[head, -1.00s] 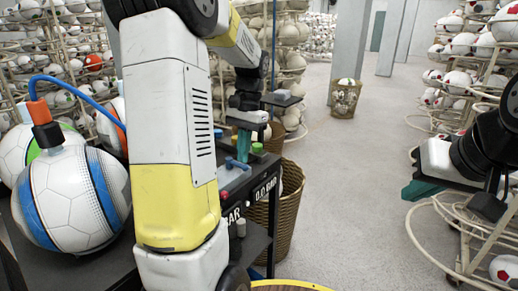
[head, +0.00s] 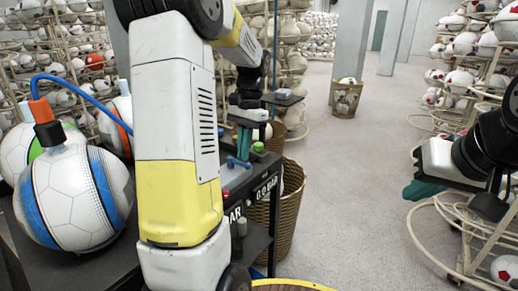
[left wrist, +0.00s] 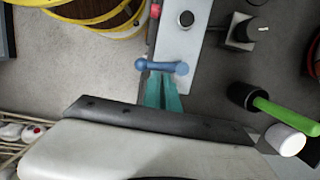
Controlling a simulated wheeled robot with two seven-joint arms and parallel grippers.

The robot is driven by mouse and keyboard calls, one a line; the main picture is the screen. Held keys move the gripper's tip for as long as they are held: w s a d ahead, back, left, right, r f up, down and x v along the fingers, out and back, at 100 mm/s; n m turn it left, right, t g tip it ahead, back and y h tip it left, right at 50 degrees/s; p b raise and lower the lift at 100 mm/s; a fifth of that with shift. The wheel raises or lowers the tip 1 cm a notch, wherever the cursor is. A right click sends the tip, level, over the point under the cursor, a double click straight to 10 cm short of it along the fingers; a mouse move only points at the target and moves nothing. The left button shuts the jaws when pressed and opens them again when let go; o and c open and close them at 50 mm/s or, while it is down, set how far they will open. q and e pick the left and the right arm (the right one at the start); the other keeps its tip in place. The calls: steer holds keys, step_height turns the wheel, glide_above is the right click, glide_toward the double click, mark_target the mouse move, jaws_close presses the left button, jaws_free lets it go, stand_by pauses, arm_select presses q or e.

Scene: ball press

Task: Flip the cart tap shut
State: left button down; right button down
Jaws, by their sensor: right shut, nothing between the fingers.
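The cart tap is a small blue bar handle with rounded ends (left wrist: 161,67) on a light plate of the dark cart. It also shows in the head view (head: 238,163), just below my left gripper. My left gripper (head: 243,143) points down at the cart top with teal fingers. In the left wrist view its fingers (left wrist: 163,82) lie close together, their tips at the middle of the tap bar. I cannot tell whether they touch it. My right gripper (head: 424,189) is shut and empty at the right, far from the cart.
A green knob (head: 258,147) and a red button (head: 225,193) sit near the tap. Balls (head: 75,195) with a blue hose lie on the cart's left. A wicker basket (head: 287,215) stands against the cart.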

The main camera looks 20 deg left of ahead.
arm_select(q)
steer(key=s+a+v, duration=0.1)
steer(key=v, duration=0.6)
steer(key=s+d+n+t+h, duration=0.1)
steer(key=s+d+t, duration=0.3)
steer(key=s, duration=0.5)
steer(key=s+d+n+t+h, duration=0.2)
steer(key=s+d+t, duration=0.2)
steer(key=s+d, duration=0.3)
steer(key=shift+s+d+r+n, duration=0.3)
steer(key=shift+s+r, duration=0.15)
steer(key=shift+s, duration=0.55)
